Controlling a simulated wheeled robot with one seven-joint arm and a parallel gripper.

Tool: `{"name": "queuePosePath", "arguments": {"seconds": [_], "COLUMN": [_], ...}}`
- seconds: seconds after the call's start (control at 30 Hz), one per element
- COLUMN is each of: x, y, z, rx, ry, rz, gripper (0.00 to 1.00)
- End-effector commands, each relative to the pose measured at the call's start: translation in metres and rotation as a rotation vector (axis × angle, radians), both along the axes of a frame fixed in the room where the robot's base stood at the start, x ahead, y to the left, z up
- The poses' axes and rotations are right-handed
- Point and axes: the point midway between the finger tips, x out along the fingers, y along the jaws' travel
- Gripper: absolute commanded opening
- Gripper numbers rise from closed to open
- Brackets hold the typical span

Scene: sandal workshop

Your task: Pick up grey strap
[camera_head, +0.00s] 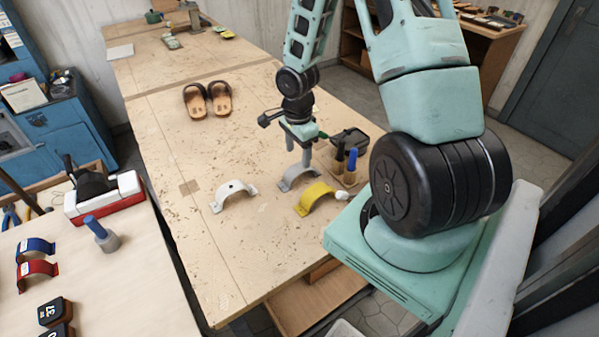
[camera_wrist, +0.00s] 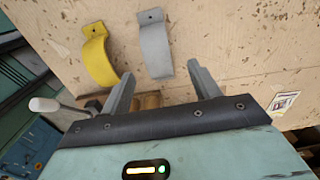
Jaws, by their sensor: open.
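The grey strap (camera_head: 291,180) is an arched band on the wooden workbench, between a white strap (camera_head: 233,192) and a yellow strap (camera_head: 316,196). In the wrist view the grey strap (camera_wrist: 155,50) lies just beyond my fingertips, with a small hole at its far end. The yellow strap (camera_wrist: 97,55) lies to its left. My gripper (camera_head: 298,152) points down close to the grey strap. The head view does not show clearly whether a finger touches the strap.
A small wooden holder (camera_head: 347,178) with blue-handled tools stands right of the straps, close to my gripper. Brown sandals (camera_head: 208,99) lie farther back on the workbench (camera_head: 160,150). A side table at left holds red and blue straps (camera_head: 38,268). The bench's middle is mostly clear.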

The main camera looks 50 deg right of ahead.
Motion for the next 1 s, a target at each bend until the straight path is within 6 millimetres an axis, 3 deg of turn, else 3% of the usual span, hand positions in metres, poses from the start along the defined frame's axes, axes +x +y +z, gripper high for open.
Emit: {"name": "queuePosePath", "arguments": {"seconds": [0.33, 0.67, 0.87, 1.0], "x": [-0.004, -0.004, -0.004, -0.004], "y": [-0.001, -0.002, -0.002, -0.002], "z": [-0.04, -0.047, -0.047, -0.047], "rx": [0.001, 0.0, 0.0, 0.0], "ry": [0.004, 0.001, 0.001, 0.001], "rz": [0.001, 0.0, 0.0, 0.0], "gripper": [0.62, 0.62, 0.14, 0.14]}}
